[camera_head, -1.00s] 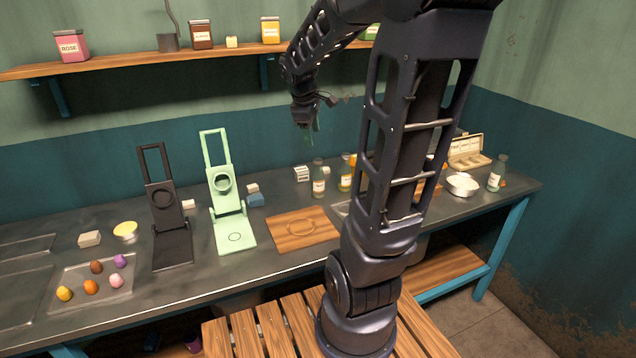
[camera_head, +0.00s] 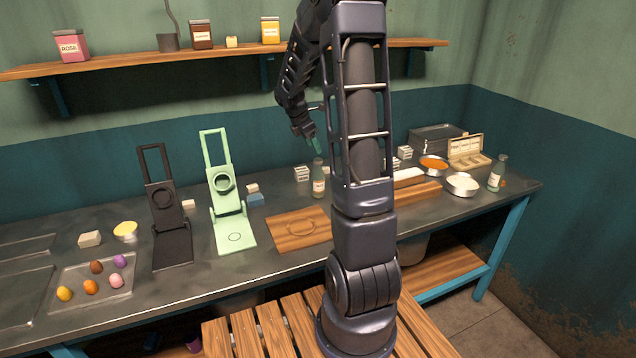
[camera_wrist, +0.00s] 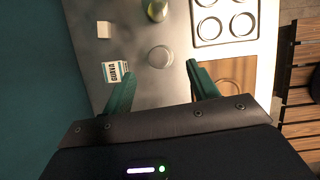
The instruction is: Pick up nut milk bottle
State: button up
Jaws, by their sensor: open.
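A clear bottle (camera_head: 318,182) with a pale label stands upright on the counter, behind the wooden board. I cannot read its label, so I cannot tell whether it is the nut milk bottle. My gripper (camera_head: 312,143) hangs just above it, pointing down, with green fingers. In the wrist view my gripper (camera_wrist: 161,68) is open and empty, and a round pale bottle top (camera_wrist: 160,57) shows between and slightly beyond the fingertips. Another bottle (camera_head: 496,175) stands at the counter's right end.
A small lettered box (camera_wrist: 117,72) lies close to one finger, with a white block (camera_wrist: 103,30) beyond it. A green press (camera_head: 232,225) stands left of the board.

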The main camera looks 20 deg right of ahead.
aim_at(316, 160)
jog(key=x, duration=0.3)
jog(key=shift+f, duration=0.25)
jog(key=shift+a+f+x, duration=0.1)
jog(key=shift+a+x, duration=0.05)
jog(key=shift+x, duration=0.75)
jog(key=shift+a+f+x, duration=0.1)
jog(key=shift+a+x, duration=0.05)
jog(key=shift+x, duration=0.75)
jog(key=shift+a+x, duration=0.2)
jog(key=shift+x, duration=0.7)
jog(key=shift+w, duration=0.1)
grip_shut()
